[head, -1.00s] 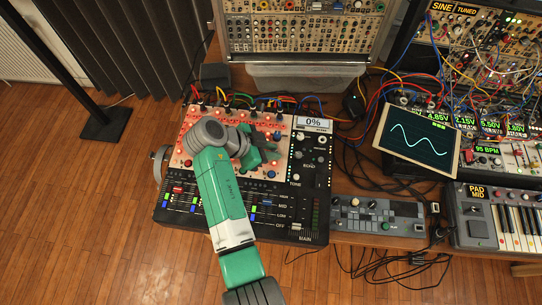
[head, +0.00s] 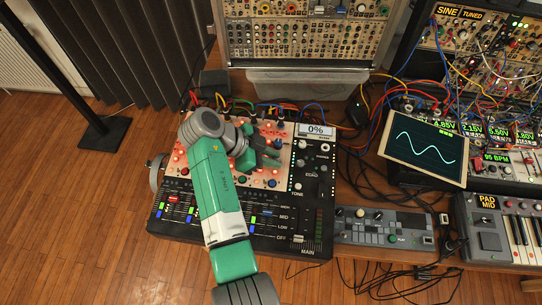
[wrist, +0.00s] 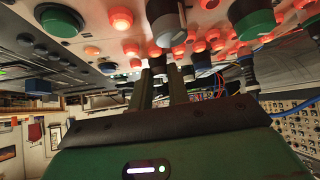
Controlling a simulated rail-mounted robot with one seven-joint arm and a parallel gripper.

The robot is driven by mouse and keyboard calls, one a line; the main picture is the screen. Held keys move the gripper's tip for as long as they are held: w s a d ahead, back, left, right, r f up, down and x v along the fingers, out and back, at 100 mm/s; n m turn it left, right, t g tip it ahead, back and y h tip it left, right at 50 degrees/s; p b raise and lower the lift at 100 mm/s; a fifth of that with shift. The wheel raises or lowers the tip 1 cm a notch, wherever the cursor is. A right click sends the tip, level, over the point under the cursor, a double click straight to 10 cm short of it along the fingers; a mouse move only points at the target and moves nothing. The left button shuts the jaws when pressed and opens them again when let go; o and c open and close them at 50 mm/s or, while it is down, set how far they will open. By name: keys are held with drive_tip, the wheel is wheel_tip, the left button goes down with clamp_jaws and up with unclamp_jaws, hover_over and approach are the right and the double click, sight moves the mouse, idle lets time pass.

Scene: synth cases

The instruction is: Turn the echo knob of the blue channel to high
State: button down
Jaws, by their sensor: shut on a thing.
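The mixer (head: 168,225) has a pale panel of lit red buttons and coloured knobs, with faders below. Its small display (head: 316,131) reads 0%. My gripper (head: 272,158) is over the right part of this panel, and my green arm hides much of the middle. A blue knob (wrist: 201,59) stands just beside the fingers. Another blue knob (head: 272,184) shows below my gripper.
Green knobs (wrist: 252,24) and lit red buttons crowd close around the fingers. Patch cables plug in along the mixer's back edge. A small grey controller (head: 385,228), a tilted wave screen (head: 424,146) and a keyboard (head: 500,230) stand to the right.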

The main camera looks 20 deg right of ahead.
drive_tip(key=c, duration=1.3)
unclamp_jaws()
drive_tip(key=shift+f, duration=0.1)
drive_tip(key=shift+c, duration=0.2)
drive_tip(key=p+v, duration=0.1)
drive_tip(key=v, duration=0.7)
drive_tip(key=shift+p, duration=0.4)
